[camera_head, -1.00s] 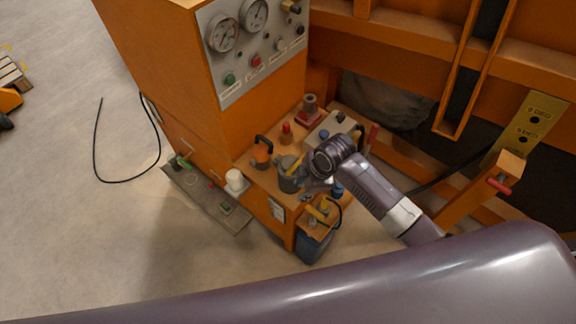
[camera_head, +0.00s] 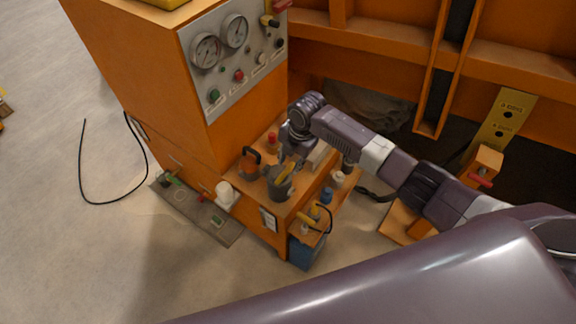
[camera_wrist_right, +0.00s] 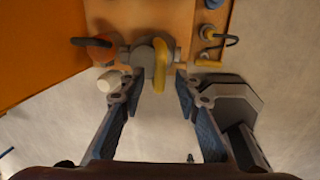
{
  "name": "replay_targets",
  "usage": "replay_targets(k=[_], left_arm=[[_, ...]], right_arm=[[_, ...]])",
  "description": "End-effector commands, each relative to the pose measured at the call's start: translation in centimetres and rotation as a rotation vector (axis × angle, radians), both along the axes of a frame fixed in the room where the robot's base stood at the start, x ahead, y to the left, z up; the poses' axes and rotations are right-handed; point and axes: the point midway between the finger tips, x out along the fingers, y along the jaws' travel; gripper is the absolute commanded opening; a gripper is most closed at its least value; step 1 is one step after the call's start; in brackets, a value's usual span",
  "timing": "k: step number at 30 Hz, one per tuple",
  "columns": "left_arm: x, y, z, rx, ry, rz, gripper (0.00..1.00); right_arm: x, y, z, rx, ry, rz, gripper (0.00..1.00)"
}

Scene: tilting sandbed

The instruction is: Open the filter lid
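The filter is a grey cylinder (camera_head: 278,190) with a yellow handle (camera_head: 286,172) on its lid, standing near the edge of the orange ledge. The lid looks closed. In the right wrist view the grey lid (camera_wrist_right: 143,58) and its yellow handle (camera_wrist_right: 160,62) are at top centre. In the head view my right gripper (camera_head: 289,165) partly covers the lid. My left gripper is not in view.
An orange pot with a black handle (camera_head: 250,163) stands left of the filter. A gauge panel (camera_head: 232,60) rises behind.

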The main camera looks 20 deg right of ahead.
Motion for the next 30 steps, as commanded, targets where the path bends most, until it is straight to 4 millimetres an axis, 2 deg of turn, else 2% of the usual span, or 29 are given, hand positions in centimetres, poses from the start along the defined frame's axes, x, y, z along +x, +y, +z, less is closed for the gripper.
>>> replay_targets(k=[6,18,26,30], left_arm=[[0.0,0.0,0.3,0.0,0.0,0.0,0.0],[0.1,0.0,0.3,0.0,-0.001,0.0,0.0],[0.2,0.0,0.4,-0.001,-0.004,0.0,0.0],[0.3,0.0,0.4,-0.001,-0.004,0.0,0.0]], right_arm=[[0.3,0.3,-2.4,-0.002,0.002,-0.001,0.3],[0.4,0.4,-3.0,-0.001,0.0,0.0,0.3],[0.4,0.3,-3.0,-0.001,0.0,0.0,0.02],[0.4,0.3,-3.0,-0.001,0.0,0.0,0.0]])
